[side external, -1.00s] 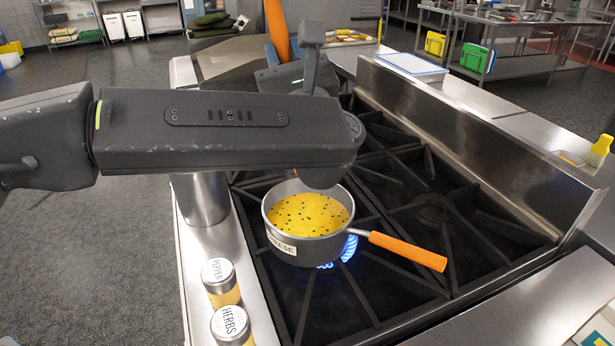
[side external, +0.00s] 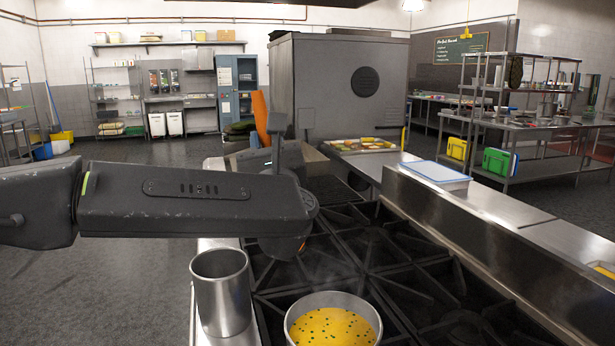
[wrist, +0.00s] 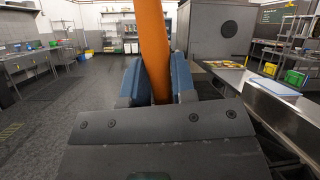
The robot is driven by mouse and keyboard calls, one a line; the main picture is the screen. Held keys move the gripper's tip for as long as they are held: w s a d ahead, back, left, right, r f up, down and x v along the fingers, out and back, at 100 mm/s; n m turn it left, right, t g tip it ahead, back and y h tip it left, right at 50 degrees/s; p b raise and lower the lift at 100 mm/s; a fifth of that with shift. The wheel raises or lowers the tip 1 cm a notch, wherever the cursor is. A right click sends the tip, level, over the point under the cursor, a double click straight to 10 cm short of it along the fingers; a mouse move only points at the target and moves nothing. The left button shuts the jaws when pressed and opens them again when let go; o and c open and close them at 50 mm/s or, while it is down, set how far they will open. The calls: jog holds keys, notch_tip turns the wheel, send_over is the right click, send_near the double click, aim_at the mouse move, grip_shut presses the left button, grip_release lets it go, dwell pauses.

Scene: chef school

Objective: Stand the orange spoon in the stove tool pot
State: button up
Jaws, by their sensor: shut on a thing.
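The orange spoon (side external: 261,117) rises upright behind my arm in the side external view; its lower part is hidden. In the wrist view the spoon (wrist: 152,45) stands between the two blue-grey fingers of my gripper (wrist: 156,88), which are shut on it. Its ends are not clearly visible there. The stove tool pot, a plain steel cylinder (side external: 221,300), stands on the steel ledge at the stove's left, its open mouth facing up. My arm passes above and behind the pot, and the spoon is beyond it, apart from it.
A saucepan (side external: 333,297) of yellow food with dark specks sits on the black grates (side external: 400,265), right of the pot. A steel backguard (side external: 470,240) runs along the stove's right. A lidded container (side external: 437,173) and a tray of food (side external: 362,145) lie farther back.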

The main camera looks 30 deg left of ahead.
jog(key=s+a+r, duration=0.2)
jog(key=a+r, duration=0.1)
jog(key=a, duration=1)
notch_tip(320, 180, down, 20)
jog(key=a+m, duration=0.1)
jog(key=shift+s+h, duration=0.15)
jog(key=shift+h, duration=0.15)
dwell(0.4)
jog(key=o, duration=1)
jog(key=shift+r, duration=0.15)
